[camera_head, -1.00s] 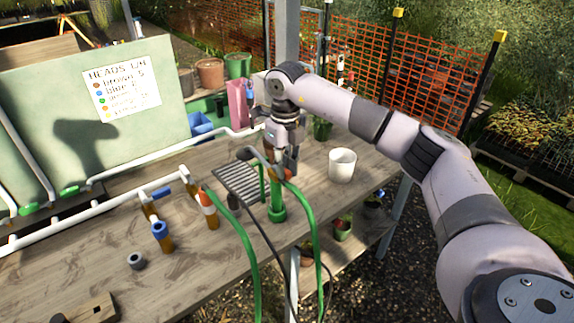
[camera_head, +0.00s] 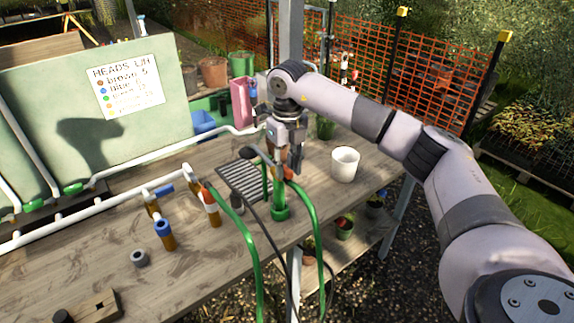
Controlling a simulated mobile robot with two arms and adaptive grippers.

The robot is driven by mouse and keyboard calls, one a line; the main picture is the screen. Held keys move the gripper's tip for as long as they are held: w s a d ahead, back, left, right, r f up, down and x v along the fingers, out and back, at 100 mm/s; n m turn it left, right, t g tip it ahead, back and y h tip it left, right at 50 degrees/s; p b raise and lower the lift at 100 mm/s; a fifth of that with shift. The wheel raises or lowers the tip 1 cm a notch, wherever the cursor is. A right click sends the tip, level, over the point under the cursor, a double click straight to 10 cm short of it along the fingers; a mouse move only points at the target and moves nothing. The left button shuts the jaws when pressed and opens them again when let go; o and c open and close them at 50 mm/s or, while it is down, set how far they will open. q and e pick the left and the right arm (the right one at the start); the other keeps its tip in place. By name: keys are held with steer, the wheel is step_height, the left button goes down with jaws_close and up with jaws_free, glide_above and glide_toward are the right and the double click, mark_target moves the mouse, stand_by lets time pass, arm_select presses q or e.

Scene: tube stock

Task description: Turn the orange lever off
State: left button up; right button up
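My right gripper (camera_head: 288,168) points down over the near side of the bench, at the top of a green upright pipe (camera_head: 279,196) on a round green foot. A small orange piece (camera_head: 288,173) shows between and beside its fingers; it may be the orange lever, but the fingers partly hide it. I cannot tell whether the fingers touch it or stand apart from it. Another orange part (camera_head: 208,196) with white sits on a short brown pipe to the left. A blue-topped brown pipe (camera_head: 163,230) stands further left. My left gripper is not in view.
A wooden bench (camera_head: 190,275) carries white pipes, a dark slatted grate (camera_head: 243,180) and a white pot (camera_head: 345,163) right of the gripper. Green hoses (camera_head: 250,255) and a dark cable hang over the front edge. A green board with a sign (camera_head: 127,85) stands behind.

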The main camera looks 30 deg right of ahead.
mark_target(287, 169)
steer(key=shift+o, duration=0.6)
steer(key=shift+r, duration=0.15)
step_height(287, 169, up, 12)
stand_by(0.4)
